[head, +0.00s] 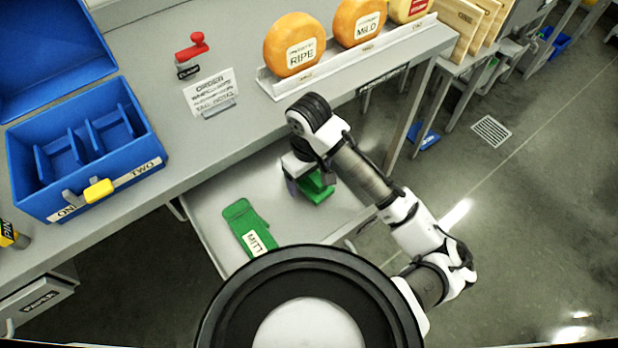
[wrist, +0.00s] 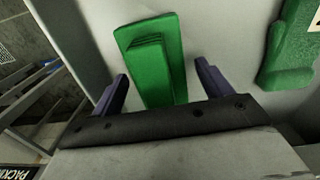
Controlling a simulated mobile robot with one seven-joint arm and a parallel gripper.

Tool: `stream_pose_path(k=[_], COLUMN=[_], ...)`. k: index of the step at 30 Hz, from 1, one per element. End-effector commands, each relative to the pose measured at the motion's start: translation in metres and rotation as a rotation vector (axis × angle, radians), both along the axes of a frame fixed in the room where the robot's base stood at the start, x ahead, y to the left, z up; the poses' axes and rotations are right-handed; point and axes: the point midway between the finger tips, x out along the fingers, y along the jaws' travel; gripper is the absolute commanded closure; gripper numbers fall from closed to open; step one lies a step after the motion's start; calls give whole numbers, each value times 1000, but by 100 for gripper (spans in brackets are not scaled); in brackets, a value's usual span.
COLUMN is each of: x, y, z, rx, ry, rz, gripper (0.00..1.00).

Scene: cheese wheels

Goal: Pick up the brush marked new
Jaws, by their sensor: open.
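A green block-like thing (head: 318,187) lies in the open drawer, partly hidden under my arm. In the wrist view the green thing (wrist: 150,50) shows a stepped, ridged part on its top. It may be the brush, but I see no "new" label on it. My gripper (wrist: 161,72) is open, with one dark finger on each side of the green thing's near end. I cannot tell whether the fingers touch it or how far down they reach. In the head view my gripper is mostly hidden by the wrist.
A green mitt (head: 246,226) labelled MITT lies left of it in the drawer (head: 205,215). The counter (head: 150,60) above holds a blue compartment box (head: 110,170), a red-handled tool (head: 192,48) and cheese wheels (head: 294,45) on a rail. The counter edge is close to my arm.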

Motion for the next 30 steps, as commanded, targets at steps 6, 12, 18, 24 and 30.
stream_pose_path(k=[6,12,18,24,30], x=[0,0,0,0,1], y=[0,0,0,0,-1], z=[0,0,1,6,30], rx=[0,0,1,-1,-4], ry=[0,0,-1,-2,-5], rz=[0,0,0,0,2], gripper=[44,70,75,75,75])
